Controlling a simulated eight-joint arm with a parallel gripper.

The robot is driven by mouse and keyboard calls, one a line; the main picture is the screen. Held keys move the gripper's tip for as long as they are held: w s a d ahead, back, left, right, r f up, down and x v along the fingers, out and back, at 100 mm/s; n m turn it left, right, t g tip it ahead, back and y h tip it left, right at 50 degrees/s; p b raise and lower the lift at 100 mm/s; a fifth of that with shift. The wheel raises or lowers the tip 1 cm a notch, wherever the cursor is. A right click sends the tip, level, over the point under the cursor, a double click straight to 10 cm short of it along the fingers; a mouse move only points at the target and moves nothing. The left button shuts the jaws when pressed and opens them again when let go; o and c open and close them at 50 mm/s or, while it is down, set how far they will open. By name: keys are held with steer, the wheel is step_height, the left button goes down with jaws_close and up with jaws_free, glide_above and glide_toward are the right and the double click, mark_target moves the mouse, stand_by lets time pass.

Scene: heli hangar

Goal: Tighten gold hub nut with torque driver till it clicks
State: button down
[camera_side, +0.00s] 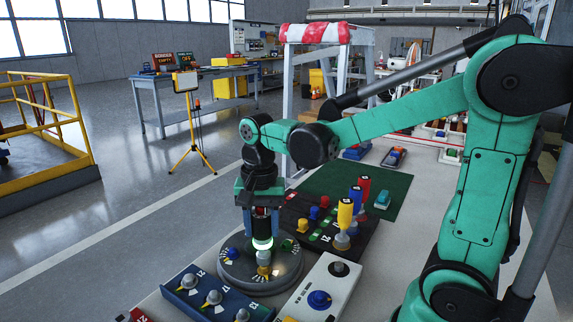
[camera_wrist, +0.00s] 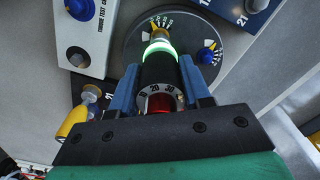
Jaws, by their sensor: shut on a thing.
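My gripper (camera_side: 262,226) is shut on the torque driver (camera_side: 262,238), a black upright tool with a red part and a glowing green ring. In the wrist view the driver (camera_wrist: 160,68) sits between my two blue fingers, its number dial facing the camera. Its metal socket end points down at the gold hub nut (camera_side: 264,270), which also shows in the wrist view (camera_wrist: 153,30). The round grey hub (camera_side: 235,281) also carries a blue nut (camera_side: 232,254) and a green nut (camera_side: 288,244).
A dark rack (camera_side: 290,213) behind the hub holds yellow-, blue- and red-handled drivers. A white torque test box (camera_side: 338,273) stands close at right. A green mat (camera_side: 335,180) lies behind.

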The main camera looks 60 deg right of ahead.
steer(key=shift+r, duration=0.5)
steer(key=shift+r, duration=0.15)
steer(key=shift+r, duration=1.9)
